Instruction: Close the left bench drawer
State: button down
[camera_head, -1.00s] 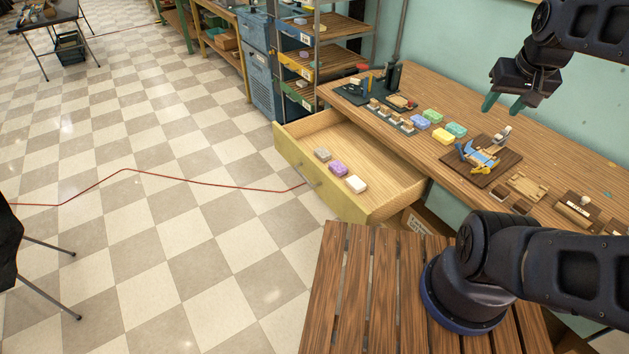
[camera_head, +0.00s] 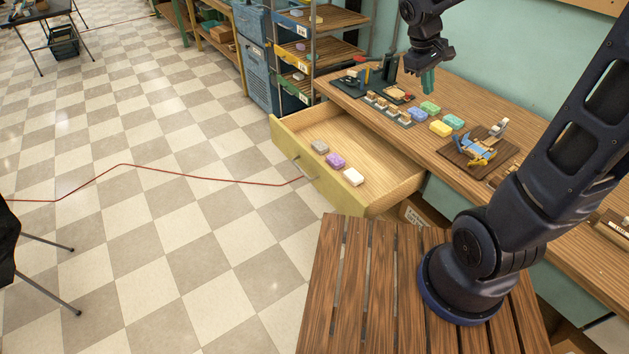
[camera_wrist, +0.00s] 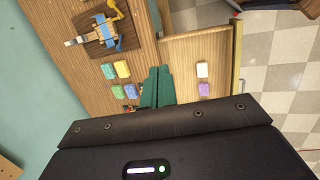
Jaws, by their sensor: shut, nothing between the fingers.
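The left bench drawer (camera_head: 388,182) is pulled far out from the wooden bench (camera_head: 468,119). Its yellow front (camera_head: 297,160) faces the open floor and carries a metal handle (camera_head: 305,169). A grey soap (camera_head: 319,146), a purple soap (camera_head: 335,161) and a white soap (camera_head: 353,177) lie inside near the front. My gripper (camera_head: 428,81) is above the bench top, behind the drawer and apart from it. Its green fingers (camera_wrist: 157,86) are together and empty in the wrist view, where the drawer (camera_wrist: 197,48) shows to their right.
Several coloured soaps (camera_head: 440,128) and a dark board with a blue tool (camera_head: 475,152) sit on the bench top. A shelf rack (camera_head: 318,55) stands beyond the drawer. A slatted wooden surface (camera_head: 345,285) lies in front.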

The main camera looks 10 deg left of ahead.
jog(key=w+a+f+n+t+h, duration=0.15)
jog(key=a+f+n, duration=0.35)
jog(key=a+f, duration=0.55)
jog(key=w+a+f+n+t+h, duration=0.1)
jog(key=w+a+f+n+h, duration=0.15)
jog(key=a+f+n, duration=0.7)
jog(key=s+a+f+n+t, duration=0.1)
jog(key=s+a+f+t, duration=0.1)
jog(key=s+a+f, duration=0.35)
jog(key=s+a+f+n+t+h, duration=0.1)
jog(key=s+a+f+n, duration=0.1)
jog(key=a+f, duration=0.55)
jog(key=s+a+f+n+t, duration=0.1)
jog(key=s+a+f+t, duration=0.15)
jog(key=a+f, duration=0.4)
send_near(321, 180)
notch_tip(321, 180, down, 2)
jog(key=shift+g, duration=0.3)
jog(key=w+d, duration=0.3)
jog(key=shift+w+f, duration=0.1)
jog(key=shift+f, duration=0.25)
jog(key=shift+w+d, duration=0.45)
